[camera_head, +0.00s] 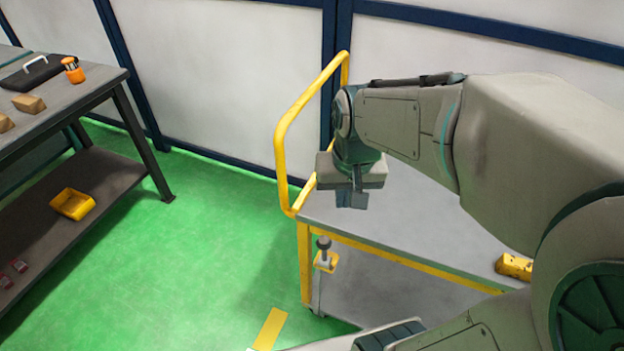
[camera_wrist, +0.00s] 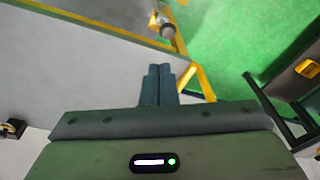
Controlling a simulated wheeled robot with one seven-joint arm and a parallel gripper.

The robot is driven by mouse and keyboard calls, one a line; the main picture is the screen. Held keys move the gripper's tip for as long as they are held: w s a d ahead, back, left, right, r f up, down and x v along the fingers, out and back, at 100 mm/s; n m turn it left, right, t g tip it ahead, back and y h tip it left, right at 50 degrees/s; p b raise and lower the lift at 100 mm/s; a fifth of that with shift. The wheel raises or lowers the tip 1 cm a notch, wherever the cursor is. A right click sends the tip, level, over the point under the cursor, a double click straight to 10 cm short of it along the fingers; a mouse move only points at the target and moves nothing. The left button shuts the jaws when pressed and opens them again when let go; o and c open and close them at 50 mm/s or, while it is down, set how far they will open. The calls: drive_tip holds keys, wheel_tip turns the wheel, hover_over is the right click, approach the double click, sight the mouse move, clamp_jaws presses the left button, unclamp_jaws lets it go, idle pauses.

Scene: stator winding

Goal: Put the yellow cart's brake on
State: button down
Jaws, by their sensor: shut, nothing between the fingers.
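The yellow cart (camera_head: 400,262) has a grey top, a yellow frame and a tall yellow push handle (camera_head: 281,150) at its left end. A brake lever with a dark round knob (camera_head: 323,243) stands roughly upright on a small yellow bracket (camera_head: 326,263) by the cart's left front corner. The knob also shows in the wrist view (camera_wrist: 167,31), beyond my fingertips. My gripper (camera_head: 352,203) is shut and empty, pointing down above the left end of the cart top. In the head view it is up and right of the knob, apart from it. In the wrist view my fingers (camera_wrist: 159,70) are together.
A dark workbench (camera_head: 75,85) with a lower shelf and a yellow bin (camera_head: 72,204) stands at left. Green floor (camera_head: 190,250) is clear between bench and cart. Wall panels stand behind.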

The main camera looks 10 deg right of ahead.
drive_tip(key=w+f+m+g, duration=0.2)
drive_tip(key=w+f, duration=0.6)
drive_tip(key=w, duration=0.4)
drive_tip(key=shift+d+m+b, duration=0.4)
drive_tip(key=shift+d+m, duration=0.05)
drive_tip(key=shift+m, duration=0.15)
drive_tip(key=shift+f, duration=0.1)
drive_tip(key=shift+g, duration=0.3)
drive_tip(key=f, duration=1)
drive_tip(key=shift+s, duration=0.4)
drive_tip(key=s, duration=0.1)
drive_tip(key=s+a, duration=0.1)
drive_tip(key=shift+s+a+f, duration=0.1)
drive_tip(key=shift+s+f, duration=0.1)
drive_tip(key=shift+s, duration=0.2)
drive_tip(key=shift+s+a+f, duration=0.15)
drive_tip(key=shift+s, duration=0.2)
drive_tip(key=shift+a, duration=0.2)
